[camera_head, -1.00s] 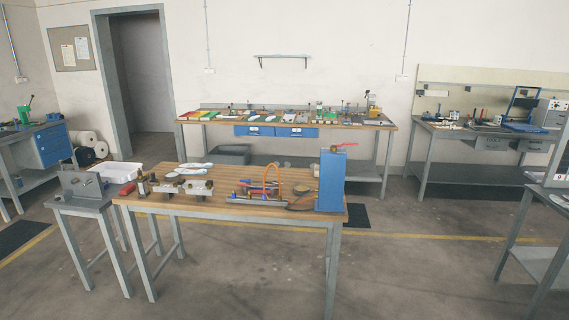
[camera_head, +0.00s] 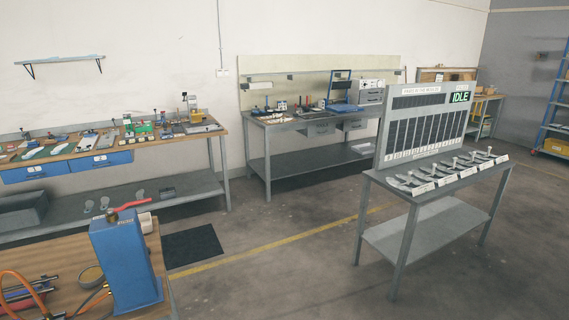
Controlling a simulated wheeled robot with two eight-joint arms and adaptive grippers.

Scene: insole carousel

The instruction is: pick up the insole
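Neither of my grippers is in view. I cannot pick out an insole for certain. Several flat, elongated pieces (camera_head: 86,143) lie on the wooden-topped bench (camera_head: 150,141) at the left, too small to tell exactly. Several small, grey, sole-like shapes (camera_head: 104,203) show at that bench's lower shelf. On the grey table (camera_head: 443,187) at the right, several metal pieces (camera_head: 411,184) stand in a row behind white labels, below an upright panel (camera_head: 428,116) with dark slots and a green "IDLE" display (camera_head: 460,97).
A wooden table with a blue box-shaped unit (camera_head: 126,262) and orange hoses (camera_head: 22,285) stands at the lower left. A grey workbench (camera_head: 300,122) is along the back wall. Open floor (camera_head: 290,265) with a yellow line (camera_head: 255,249) lies between the tables. A dark mat (camera_head: 192,246) lies there.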

